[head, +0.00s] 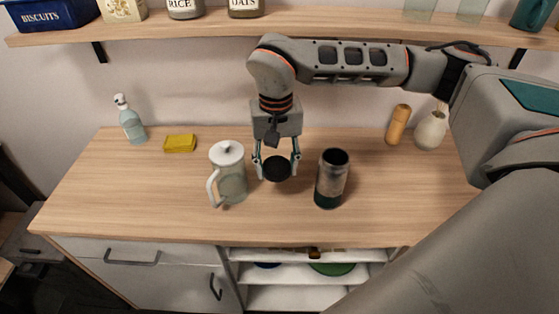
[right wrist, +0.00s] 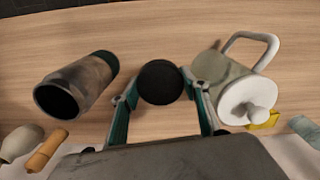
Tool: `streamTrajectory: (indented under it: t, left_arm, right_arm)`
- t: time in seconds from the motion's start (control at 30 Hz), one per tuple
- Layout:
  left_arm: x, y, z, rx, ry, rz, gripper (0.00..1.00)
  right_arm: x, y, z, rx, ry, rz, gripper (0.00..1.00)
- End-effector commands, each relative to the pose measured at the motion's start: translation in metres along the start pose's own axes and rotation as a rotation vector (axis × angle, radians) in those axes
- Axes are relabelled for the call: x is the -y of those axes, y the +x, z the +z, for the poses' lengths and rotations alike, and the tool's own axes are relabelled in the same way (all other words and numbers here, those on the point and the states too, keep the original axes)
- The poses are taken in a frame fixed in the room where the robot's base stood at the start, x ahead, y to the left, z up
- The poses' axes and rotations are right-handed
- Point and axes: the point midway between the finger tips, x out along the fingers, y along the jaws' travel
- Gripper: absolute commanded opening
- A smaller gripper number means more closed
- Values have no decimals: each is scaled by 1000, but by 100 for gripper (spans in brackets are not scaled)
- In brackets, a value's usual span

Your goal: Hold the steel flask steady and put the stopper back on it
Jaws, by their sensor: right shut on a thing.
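The steel flask (head: 331,180) stands upright and open on the wooden counter, a dark bottom band and dark mouth showing. It also shows in the right wrist view (right wrist: 82,84), at the left. The black round stopper (head: 277,170) is between the fingers of my right gripper (head: 277,163), to the left of the flask and apart from it. In the right wrist view the stopper (right wrist: 160,80) sits between both fingertips; its height over the counter is hard to tell. Nothing holds the flask. My left gripper is not in view.
A glass jug with a white lid (head: 230,176) stands close left of my right gripper. A yellow sponge (head: 180,143) and soap bottle (head: 130,121) are back left. A wooden mill (head: 397,124) and cream vase (head: 430,130) are back right. A shelf (head: 200,22) runs above.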

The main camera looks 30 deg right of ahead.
Motion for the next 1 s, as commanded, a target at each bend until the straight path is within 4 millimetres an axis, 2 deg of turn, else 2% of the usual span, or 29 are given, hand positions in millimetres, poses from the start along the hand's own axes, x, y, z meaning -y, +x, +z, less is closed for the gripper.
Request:
streamTrajectory:
  t: [0.1,0.23,0.6,0.67,0.73,0.77,1.0]
  left_arm:
    - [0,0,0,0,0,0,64]
    - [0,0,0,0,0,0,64]
    - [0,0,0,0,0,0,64]
    - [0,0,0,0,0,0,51]
    - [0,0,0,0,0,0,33]
    - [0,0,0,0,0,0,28]
    - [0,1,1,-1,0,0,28]
  right_arm:
    - [3,0,4,0,-196,-1,25]
    - [4,0,6,-1,-332,-1,25]
    - [5,0,7,-1,-396,-1,25]
    - [5,0,7,-1,-395,-1,25]
    - [5,0,7,-1,-395,-1,25]
    - [5,0,7,-1,-394,-1,25]
    - [5,1,7,0,-393,-1,25]
